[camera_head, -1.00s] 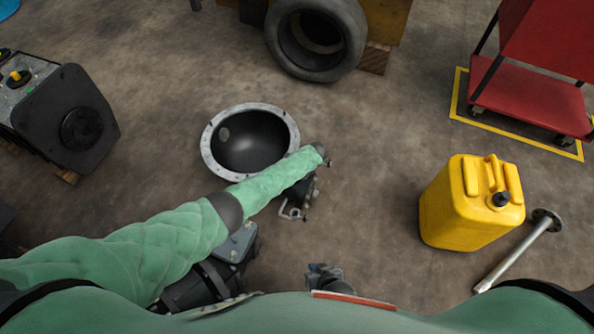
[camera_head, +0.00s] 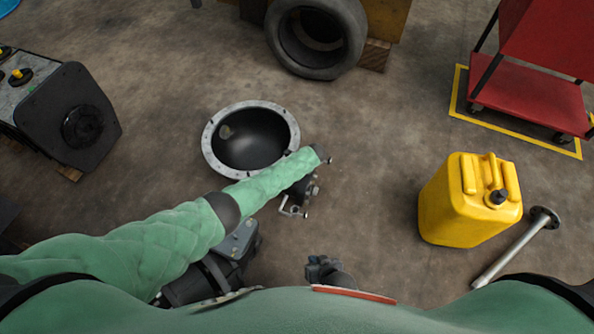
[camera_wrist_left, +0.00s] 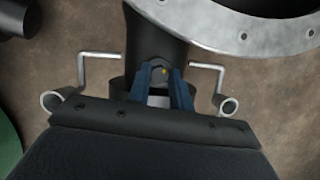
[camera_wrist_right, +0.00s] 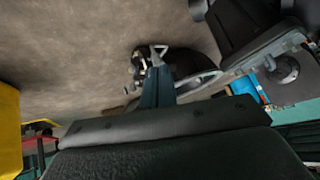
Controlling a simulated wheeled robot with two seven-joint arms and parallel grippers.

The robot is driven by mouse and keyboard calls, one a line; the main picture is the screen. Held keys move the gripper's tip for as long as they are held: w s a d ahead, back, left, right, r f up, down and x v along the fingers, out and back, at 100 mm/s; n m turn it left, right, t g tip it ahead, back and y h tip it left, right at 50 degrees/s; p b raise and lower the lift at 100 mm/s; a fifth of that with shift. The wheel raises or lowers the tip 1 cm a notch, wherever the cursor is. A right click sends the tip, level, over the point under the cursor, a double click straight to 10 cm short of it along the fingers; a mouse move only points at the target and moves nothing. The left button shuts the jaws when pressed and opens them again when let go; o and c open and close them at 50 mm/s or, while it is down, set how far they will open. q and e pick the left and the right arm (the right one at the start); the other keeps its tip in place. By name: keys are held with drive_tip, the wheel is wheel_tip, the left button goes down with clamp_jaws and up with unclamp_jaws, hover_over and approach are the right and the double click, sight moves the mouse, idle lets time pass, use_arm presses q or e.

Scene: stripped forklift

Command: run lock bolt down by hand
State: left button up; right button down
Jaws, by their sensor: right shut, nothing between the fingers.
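In the head view my left forearm covers the bolt and most of that gripper. My right gripper (camera_head: 318,268) is low in the middle of the head view, away from the bolt. In the right wrist view its fingers (camera_wrist_right: 158,76) are together and empty.
A dark bowl-shaped housing with a grey flange (camera_head: 212,158) lies beyond my left arm. A yellow canister (camera_head: 448,200) and a metal shaft (camera_head: 515,250) stand and lie at right. A tyre (camera_head: 345,62) and red cart (camera_head: 530,95) are farther back. Floor between them is clear.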

use_arm(q)
drive_tip(key=o, duration=0.3)
drive_tip(key=shift+d+r, duration=0.1)
drive_tip(key=shift+o, duration=0.2)
use_arm(e)
drive_tip(key=shift+s, duration=0.15)
drive_tip(key=shift+s, duration=0.15)
use_arm(q)
drive_tip(key=shift+r, duration=0.35)
drive_tip(key=p+v, duration=0.1)
drive_tip(key=v, duration=0.6)
drive_tip(key=shift+p, duration=0.35)
use_arm(e)
wheel_tip(320, 180, up, 7)
drive_tip(key=w, duration=0.1)
drive_tip(key=shift+g, duration=0.4)
use_arm(q)
drive_tip(key=shift+s+d, duration=0.1)
use_arm(e)
drive_tip(key=shift+a, duration=0.1)
drive_tip(key=shift+w+f, duration=0.1)
